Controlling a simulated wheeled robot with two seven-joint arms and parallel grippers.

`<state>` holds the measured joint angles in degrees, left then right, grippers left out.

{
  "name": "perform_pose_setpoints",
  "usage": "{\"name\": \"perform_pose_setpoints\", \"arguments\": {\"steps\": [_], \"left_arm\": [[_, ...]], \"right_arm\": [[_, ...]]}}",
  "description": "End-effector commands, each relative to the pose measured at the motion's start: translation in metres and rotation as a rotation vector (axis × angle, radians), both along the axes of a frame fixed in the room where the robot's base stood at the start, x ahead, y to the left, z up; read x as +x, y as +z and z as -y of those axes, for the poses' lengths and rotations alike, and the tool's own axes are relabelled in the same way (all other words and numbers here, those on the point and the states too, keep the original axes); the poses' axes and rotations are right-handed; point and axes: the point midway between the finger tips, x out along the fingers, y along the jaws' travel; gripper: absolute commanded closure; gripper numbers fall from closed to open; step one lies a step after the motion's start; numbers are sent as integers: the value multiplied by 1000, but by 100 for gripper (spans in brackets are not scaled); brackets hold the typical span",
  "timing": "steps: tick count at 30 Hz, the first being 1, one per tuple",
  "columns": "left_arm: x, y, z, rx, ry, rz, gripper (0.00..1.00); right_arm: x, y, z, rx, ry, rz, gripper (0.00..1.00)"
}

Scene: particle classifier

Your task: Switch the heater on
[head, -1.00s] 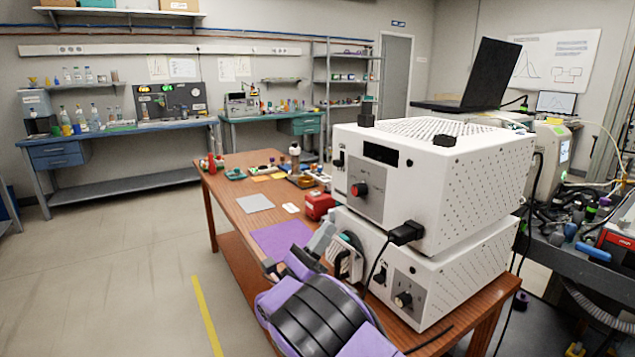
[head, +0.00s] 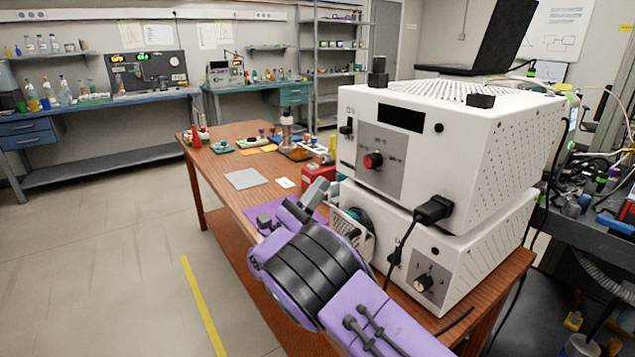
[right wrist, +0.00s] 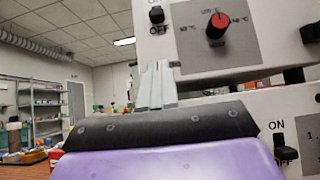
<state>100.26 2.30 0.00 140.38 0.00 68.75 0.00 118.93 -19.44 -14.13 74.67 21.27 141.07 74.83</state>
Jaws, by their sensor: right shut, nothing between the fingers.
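The heater (head: 465,150) is the upper white box, with a dark display (head: 401,118) and a red temperature knob (head: 373,161). Its small black switch (head: 347,127) is at the left of the front face. In the right wrist view the switch (right wrist: 156,14) sits above an OFF label, and the knob (right wrist: 217,25) is to its right. I cannot tell the switch position. My right gripper (head: 319,190) is shut and empty in front of the boxes, low and left of the heater's front. Its fingertips (right wrist: 157,66) appear below the switch, apart from it. My left gripper is out of view.
A second white box (head: 455,255) supports the heater and has its own ON/OFF switch (right wrist: 283,150). A black plug and cable (head: 434,209) hang on the front right. A red block (head: 318,178) and small items stand on the wooden table (head: 225,152).

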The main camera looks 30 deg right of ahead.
Motion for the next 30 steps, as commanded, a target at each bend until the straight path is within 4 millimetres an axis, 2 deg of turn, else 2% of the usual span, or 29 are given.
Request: {"name": "perform_pose_setpoints", "arguments": {"steps": [1,9,15,27,30], "left_arm": [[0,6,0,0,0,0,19],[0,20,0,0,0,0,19],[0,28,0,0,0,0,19],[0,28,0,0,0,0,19],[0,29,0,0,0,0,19]], "right_arm": [[0,12,8,1,-3,1,100],[4,53,48,1,1,1,100],[4,81,45,0,3,0,100],[4,87,45,0,4,-1,100],[0,92,52,-1,-10,1,100]]}}
